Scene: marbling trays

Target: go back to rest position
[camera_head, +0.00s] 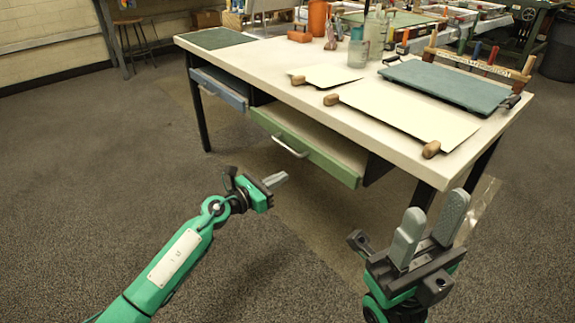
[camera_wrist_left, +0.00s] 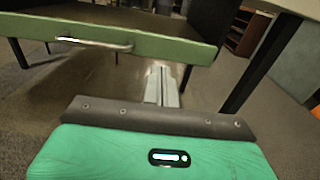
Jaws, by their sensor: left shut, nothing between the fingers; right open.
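My left gripper (camera_head: 277,181) is shut and empty in the head view, held in the air in front of the table and below the green drawer. Its closed fingers also show in the left wrist view (camera_wrist_left: 161,86), pointing toward the space under the table. My right gripper (camera_head: 431,230) is open and empty at the lower right of the head view, its two grey fingers pointing up, in front of the table's near right corner.
A white-topped table (camera_head: 262,62) stands ahead. Its green drawer (camera_head: 310,150) and blue drawer (camera_head: 219,88) are pulled out; the green drawer's handle (camera_wrist_left: 95,43) is close in the left wrist view.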

